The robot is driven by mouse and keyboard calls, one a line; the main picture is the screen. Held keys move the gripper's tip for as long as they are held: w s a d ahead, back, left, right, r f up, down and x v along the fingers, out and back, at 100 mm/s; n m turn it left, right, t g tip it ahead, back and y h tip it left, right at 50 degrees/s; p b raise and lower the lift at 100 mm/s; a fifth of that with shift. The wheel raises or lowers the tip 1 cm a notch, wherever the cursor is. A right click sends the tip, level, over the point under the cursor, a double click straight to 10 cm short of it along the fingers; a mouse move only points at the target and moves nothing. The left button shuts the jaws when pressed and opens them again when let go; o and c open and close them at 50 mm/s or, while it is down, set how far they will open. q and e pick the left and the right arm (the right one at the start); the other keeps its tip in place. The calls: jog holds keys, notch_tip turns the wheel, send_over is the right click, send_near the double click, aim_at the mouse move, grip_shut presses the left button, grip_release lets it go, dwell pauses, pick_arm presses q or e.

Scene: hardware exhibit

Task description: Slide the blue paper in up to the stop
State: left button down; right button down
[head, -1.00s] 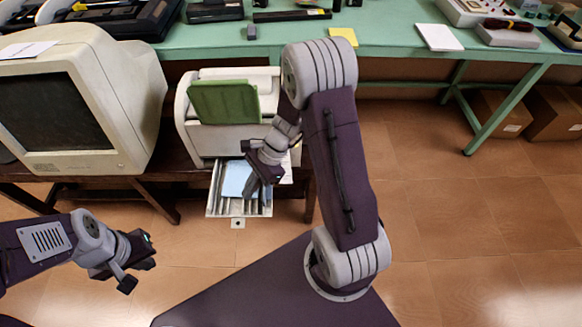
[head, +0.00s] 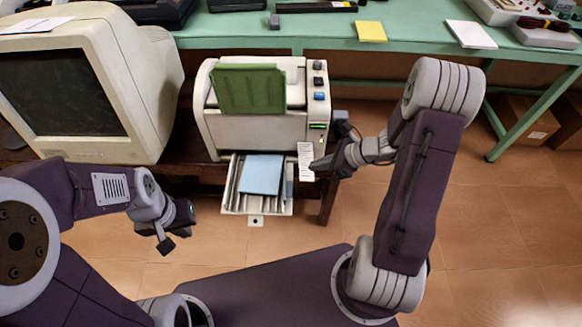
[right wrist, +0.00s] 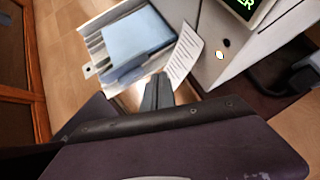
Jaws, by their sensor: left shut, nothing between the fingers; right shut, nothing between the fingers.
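The blue paper (head: 262,176) lies flat in the pulled-out tray (head: 233,209) at the front of the white printer (head: 255,132). Its far end reaches the printer's front opening; a stop is not clearly visible. The paper also shows in the right wrist view (right wrist: 138,36), with the tray's end strip near it (right wrist: 128,71). My right gripper (head: 316,164) is shut and empty, just right of the tray beside a printed white slip (head: 305,158). Its fingers show in the right wrist view (right wrist: 158,91), apart from the blue paper. My left gripper (head: 178,236) is shut and empty, left of the tray.
A green flap (head: 249,89) stands on top of the printer. Buttons and a small green-lit display (head: 317,126) line its right side. A beige monitor (head: 85,85) is at left. A green bench (head: 335,42) runs behind.

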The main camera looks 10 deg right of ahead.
aim_at(280, 166)
jog(key=w+a+f, duration=0.1)
jog(key=a, duration=0.1)
jog(key=w+a+f+b, duration=0.1)
jog(key=w+a+f, duration=0.1)
jog(key=w+a+f+b, duration=0.1)
jog(key=a, duration=0.1)
jog(key=shift+w+a+f, duration=0.2)
jog(key=shift+w+f, duration=0.1)
jog(key=shift+f, duration=0.1)
jog(key=shift+w+a, duration=0.25)
jog(key=shift+a, duration=0.05)
jog(key=shift+a+b, duration=0.1)
jog(key=shift+b, duration=0.2)
jog(key=shift+w+a, duration=0.5)
jog(key=shift+a, duration=0.1)
jog(key=shift+d, duration=0.1)
